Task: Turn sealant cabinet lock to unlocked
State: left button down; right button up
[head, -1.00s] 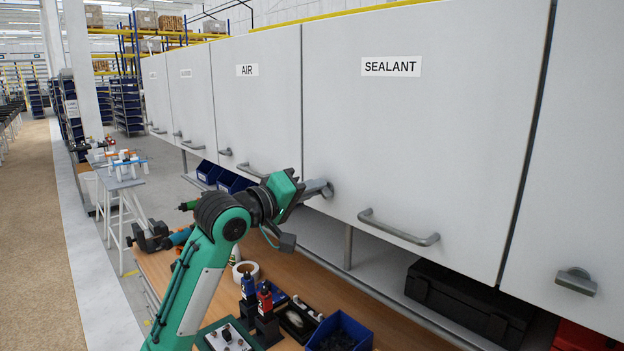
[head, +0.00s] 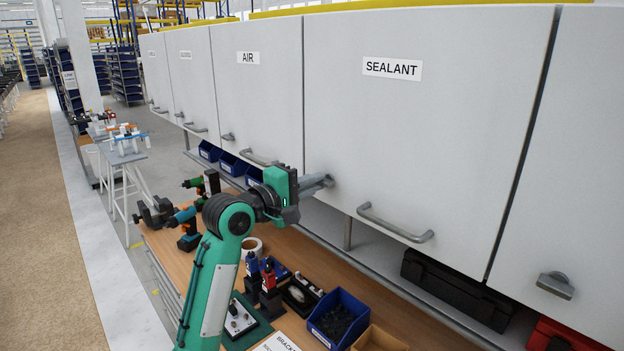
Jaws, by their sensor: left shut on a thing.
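The SEALANT cabinet door (head: 430,130) is flat, grey and closed, with a name label (head: 392,68) near its top and a bar handle (head: 396,226) near its bottom edge. My left gripper (head: 322,183) reaches the lower left corner of this door. It is shut on the lock knob there, and the fingers mostly hide the knob, so its exact angle cannot be read. The green hand body (head: 281,192) stands nearly upright to the left of the fingers. My right gripper is not in view.
Another lock knob (head: 555,285) sits on the door at right. The AIR door (head: 255,105) is left of SEALANT. Below, the workbench holds a blue bin (head: 338,318), a tape roll (head: 252,246) and several tools. A black case (head: 455,290) lies under the cabinet.

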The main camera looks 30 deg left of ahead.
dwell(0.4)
pick_arm(q)
jog(key=c, duration=1.5)
grip_release()
jog(key=b+v, duration=0.6)
jog(key=v, duration=0.7)
jog(key=shift+s+a, duration=0.2)
jog(key=shift+s, duration=0.15)
